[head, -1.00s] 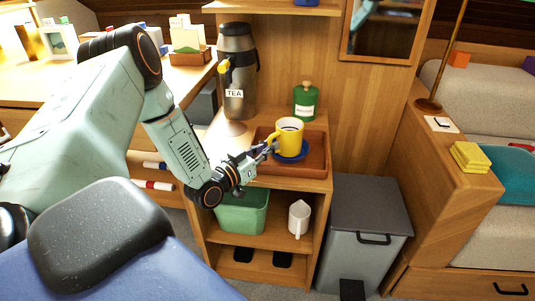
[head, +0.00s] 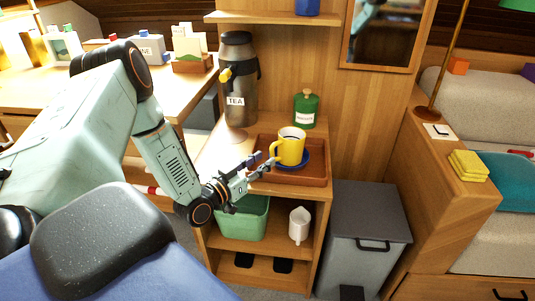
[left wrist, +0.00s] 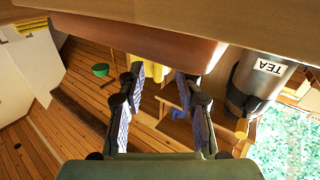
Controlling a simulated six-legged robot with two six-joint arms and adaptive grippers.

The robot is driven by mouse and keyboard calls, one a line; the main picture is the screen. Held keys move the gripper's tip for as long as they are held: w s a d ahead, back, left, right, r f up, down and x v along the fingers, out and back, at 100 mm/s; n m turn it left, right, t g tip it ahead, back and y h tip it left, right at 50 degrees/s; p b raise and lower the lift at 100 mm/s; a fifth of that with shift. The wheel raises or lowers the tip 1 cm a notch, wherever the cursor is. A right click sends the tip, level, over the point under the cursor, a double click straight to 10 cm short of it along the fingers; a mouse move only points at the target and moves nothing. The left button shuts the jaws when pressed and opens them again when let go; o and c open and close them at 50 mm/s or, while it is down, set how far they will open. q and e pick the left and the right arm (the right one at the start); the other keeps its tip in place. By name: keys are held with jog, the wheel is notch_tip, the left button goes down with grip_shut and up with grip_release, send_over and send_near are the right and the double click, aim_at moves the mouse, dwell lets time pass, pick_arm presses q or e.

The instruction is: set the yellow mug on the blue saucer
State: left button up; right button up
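The yellow mug (head: 291,146) stands upright on the blue saucer (head: 304,164), which lies in a brown tray (head: 318,150) on the small cabinet. The mug's handle points left, towards my left gripper. My left gripper (head: 265,162) is open and empty, just left of the mug and apart from it, over the tray's left edge. In the left wrist view, which is upside down, its two fingers (left wrist: 164,84) are spread, with part of the yellow mug (left wrist: 149,76) beyond them. The saucer is not discernible there. My right gripper is not in view.
A tall TEA flask (head: 238,85) stands close behind my left gripper, and a green canister (head: 306,110) behind the tray. A shelf (head: 270,18) overhangs the cabinet. A grey bin (head: 368,235) stands to the right. Below are a green tub (head: 243,222) and white jug (head: 299,226).

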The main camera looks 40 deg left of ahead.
pick_arm(q)
jog(key=s+p, duration=0.3)
jog(key=s, duration=0.5)
jog(key=s+d+f+g+h, duration=0.1)
jog(key=s+d+f+g, duration=0.1)
jog(key=d+f+g, duration=0.45)
jog(key=s+d+f+g+h, duration=0.15)
jog(key=d+f, duration=0.25)
jog(key=d, duration=0.5)
jog(key=s+d+f+g+y, duration=0.1)
jog(key=s+g, duration=0.4)
jog(key=s, duration=0.5)
jog(key=s+d+f+g+y, duration=0.2)
jog(key=s+g, duration=0.3)
jog(key=s, duration=0.6)
jog(key=shift+d, duration=0.6)
jog(key=shift+w, duration=0.1)
jog(key=shift+r+p, duration=0.7)
jog(key=shift+r, duration=0.1)
